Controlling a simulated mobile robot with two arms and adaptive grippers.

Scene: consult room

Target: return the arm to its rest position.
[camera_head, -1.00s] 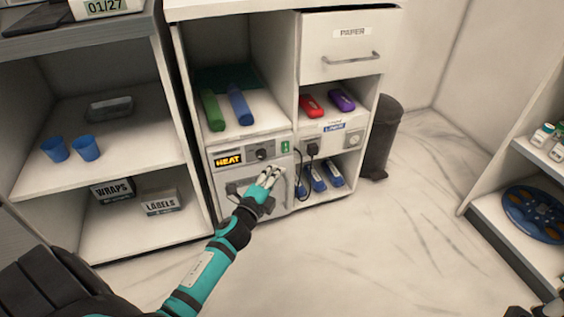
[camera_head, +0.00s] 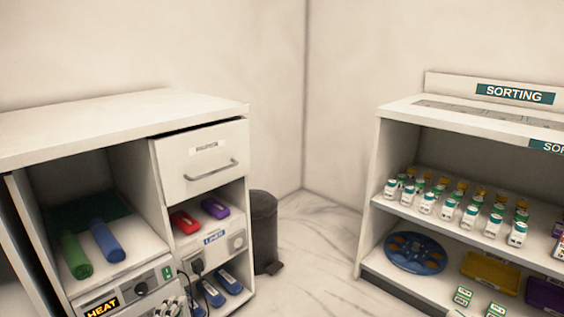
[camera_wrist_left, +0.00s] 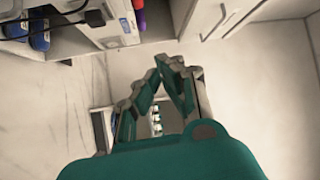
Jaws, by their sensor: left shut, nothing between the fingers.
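Most of the left arm is out of the head view. My right gripper is not in view.
A white cabinet (camera_head: 100,125) with a PAPER drawer (camera_head: 203,163) stands at left. A dark bin (camera_head: 264,230) stands beside it. A SORTING shelf (camera_head: 395,146) with several bottles is at right. Free floor (camera_head: 310,250) lies between.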

